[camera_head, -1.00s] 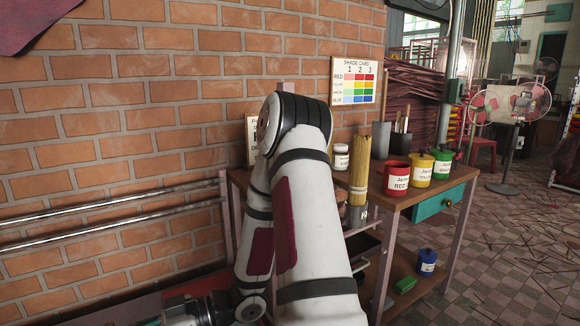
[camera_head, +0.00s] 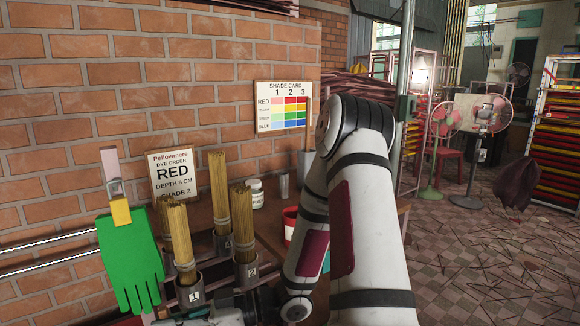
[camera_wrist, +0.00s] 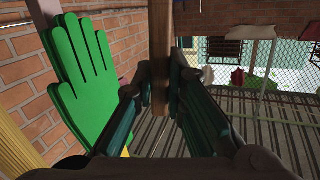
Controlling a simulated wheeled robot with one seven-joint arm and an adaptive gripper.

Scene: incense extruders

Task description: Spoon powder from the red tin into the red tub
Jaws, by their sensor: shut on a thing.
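A red container with a white label (camera_head: 290,224) stands on the wooden table in the head view, partly hidden by my arm. It looks like the red tin, but its label is not readable now. I cannot make out the red tub. My gripper (camera_wrist: 160,88) is shut on a brown wooden stick-like thing (camera_wrist: 187,22) in the wrist view. It may be the spoon's handle; no bowl or powder shows. In the head view my gripper is low at the bottom edge, left of the red container and mostly cut off.
A green glove (camera_head: 130,262) hangs on a pink post close to my gripper. Several incense bundles (camera_head: 178,238) stand in numbered holders. A white jar (camera_head: 257,194) stands behind. A RED dye order, shade 2, depth 8 cm (camera_head: 172,178), and a shade card (camera_head: 284,108) are at the wall.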

